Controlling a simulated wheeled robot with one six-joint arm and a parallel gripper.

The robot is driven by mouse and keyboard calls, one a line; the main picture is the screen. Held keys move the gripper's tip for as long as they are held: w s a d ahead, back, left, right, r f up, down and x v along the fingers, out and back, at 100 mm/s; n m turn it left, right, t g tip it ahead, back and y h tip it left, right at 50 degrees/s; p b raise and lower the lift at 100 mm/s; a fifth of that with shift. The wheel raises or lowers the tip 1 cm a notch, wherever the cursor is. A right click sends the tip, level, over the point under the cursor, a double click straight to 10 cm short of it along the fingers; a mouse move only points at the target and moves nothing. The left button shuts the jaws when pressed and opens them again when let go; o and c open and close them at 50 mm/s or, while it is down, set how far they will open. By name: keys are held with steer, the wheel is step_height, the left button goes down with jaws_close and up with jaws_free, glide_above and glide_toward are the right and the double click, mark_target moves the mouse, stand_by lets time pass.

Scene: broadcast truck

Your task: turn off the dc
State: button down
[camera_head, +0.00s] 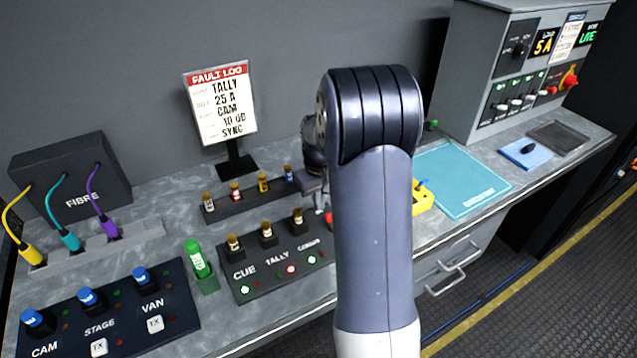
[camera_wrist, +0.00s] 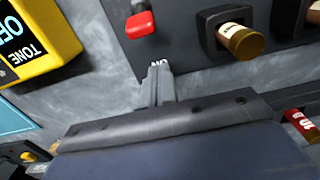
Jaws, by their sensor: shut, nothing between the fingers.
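My gripper (camera_wrist: 157,85) is shut and empty in the wrist view. Its fingertips are beside white lettering, partly covered, on a dark panel (camera_wrist: 185,48). A red-capped switch (camera_wrist: 140,24) on a metal stem stands on that panel just beyond the fingertips, apart from them. In the head view my arm hides most of this spot; a bit of red (camera_head: 328,217) shows at the right end of the CUE/TALLY panel (camera_head: 262,282). No label reading DC is legible. A grey power unit (camera_head: 480,85) with several switches and a red rotary knob (camera_head: 569,78) stands at the back right.
A yellow box (camera_wrist: 40,40) marked TONE is left of my gripper in the wrist view. Brown-capped plugs (camera_wrist: 240,40) stand to the right. The head view shows a teal mat (camera_head: 462,182), a fault log sign (camera_head: 222,103), a fibre box (camera_head: 70,172) and a CAM/STAGE/VAN panel (camera_head: 110,318).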

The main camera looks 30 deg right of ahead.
steer(key=shift+s+d+r, duration=0.1)
steer(key=shift+s+r, duration=0.35)
steer(key=shift+s, duration=0.4)
steer(key=shift+s+r, duration=0.45)
steer(key=shift+s, duration=0.4)
steer(key=shift+s+t+b, duration=0.4)
steer(key=shift+t+b, duration=0.4)
steer(key=shift+b, duration=0.4)
steer(key=s+t+b, duration=0.1)
steer(key=b, duration=0.2)
steer(key=s+t+b, duration=0.1)
steer(key=t+b, duration=0.1)
steer(key=b, duration=0.2)
steer(key=shift+r+t, duration=0.3)
steer(key=shift+t, duration=0.1)
steer(key=shift+r+p, duration=0.65)
steer(key=shift+r, duration=0.3)
